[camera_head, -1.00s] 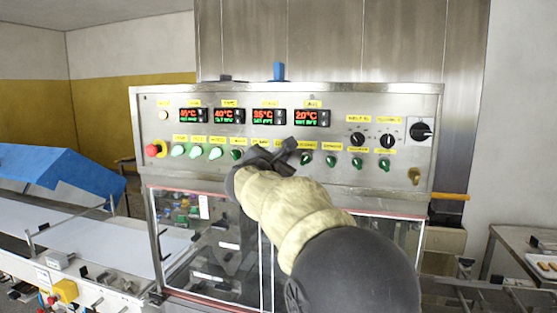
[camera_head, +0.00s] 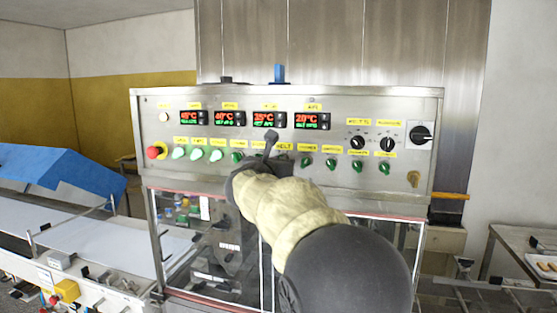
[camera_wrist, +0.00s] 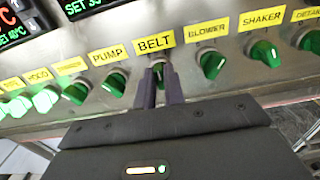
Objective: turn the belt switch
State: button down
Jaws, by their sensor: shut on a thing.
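The belt switch (camera_wrist: 158,66) is a small rotary knob under the yellow "BELT" label (camera_wrist: 155,43) on the control panel. In the wrist view my gripper (camera_wrist: 160,82) has its two dark fingers closed on either side of the knob, and they cover most of it. How far the knob is turned cannot be made out. In the head view my gripper (camera_head: 270,142) reaches up to the panel, and the arm hides the belt switch there.
Green knobs for pump (camera_wrist: 113,82) and blower (camera_wrist: 212,64) sit close on either side. A red emergency button (camera_head: 154,151) is at the panel's left. Black dials (camera_head: 387,142) are at the right. Glass doors (camera_head: 205,245) lie below the panel.

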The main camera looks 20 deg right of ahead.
jog(key=n+p, duration=0.2)
jog(key=n, duration=0.4)
jog(key=shift+w+a, duration=0.1)
dwell(0.4)
jog(key=c, duration=1.5)
grip_release()
jog(key=b+v, duration=0.4)
jog(key=v, duration=1.3)
jog(key=shift+s+a, duration=0.15)
jog(key=shift+s, duration=0.05)
